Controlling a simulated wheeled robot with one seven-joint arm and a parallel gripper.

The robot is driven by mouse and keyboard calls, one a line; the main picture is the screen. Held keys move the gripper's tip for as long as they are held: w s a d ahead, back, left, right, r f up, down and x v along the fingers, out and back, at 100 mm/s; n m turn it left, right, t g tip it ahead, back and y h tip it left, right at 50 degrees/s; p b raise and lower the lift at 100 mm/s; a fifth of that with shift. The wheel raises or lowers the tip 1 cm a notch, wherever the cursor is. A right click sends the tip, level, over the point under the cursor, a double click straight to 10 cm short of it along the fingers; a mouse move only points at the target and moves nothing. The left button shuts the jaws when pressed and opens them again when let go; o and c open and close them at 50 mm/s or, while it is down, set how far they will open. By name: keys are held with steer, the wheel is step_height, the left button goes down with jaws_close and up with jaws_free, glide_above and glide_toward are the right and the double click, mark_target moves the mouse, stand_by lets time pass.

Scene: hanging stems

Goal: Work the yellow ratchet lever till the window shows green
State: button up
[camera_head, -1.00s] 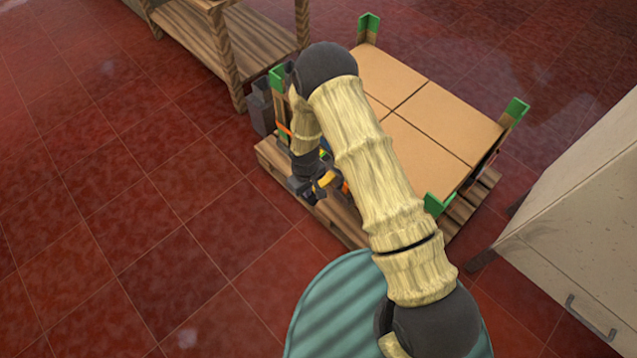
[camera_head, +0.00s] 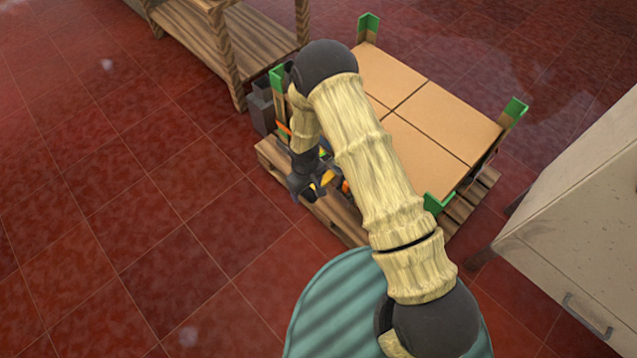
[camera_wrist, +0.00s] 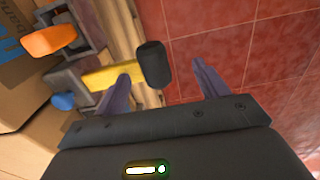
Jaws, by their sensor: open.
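The yellow lever (camera_wrist: 112,75) sticks out from a grey ratchet housing (camera_wrist: 72,82) in the wrist view and ends in a dark knob (camera_wrist: 153,63). In the head view the yellow lever (camera_head: 328,178) shows partly beside my gripper (camera_head: 301,193). My gripper (camera_wrist: 161,70) is open in the wrist view, its two purple fingers apart. The knob appears between the fingers, with a gap on each side; whether it is at the same depth is unclear. The left finger overlaps the lever bar in the picture. I cannot make out the ratchet window or its colour.
An orange handle (camera_wrist: 48,40) and a blue piece (camera_wrist: 63,101) lie close left of the lever. Cardboard boxes (camera_head: 432,108) with green corner posts stand on a wooden pallet (camera_head: 338,220). A white cabinet (camera_head: 575,220) is at right. The red floor at left is clear.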

step_height(320, 180, up, 9)
steer(key=p, duration=0.7)
stand_by(0.6)
steer(key=d+r+m+t, duration=0.1)
steer(key=d+r+m, duration=0.1)
steer(key=d+r, duration=0.6)
steer(key=d+r+m, duration=0.2)
steer(key=d+r, duration=0.2)
steer(key=r, duration=0.7)
steer(key=s+d+r+m+t, duration=0.2)
steer(key=s+d+r+m, duration=0.3)
steer(key=s+d+r, duration=0.6)
step_height(320, 180, up, 28)
steer(key=p, duration=2.6)
steer(key=shift+w+a, duration=0.15)
steer(key=shift+a, duration=0.1)
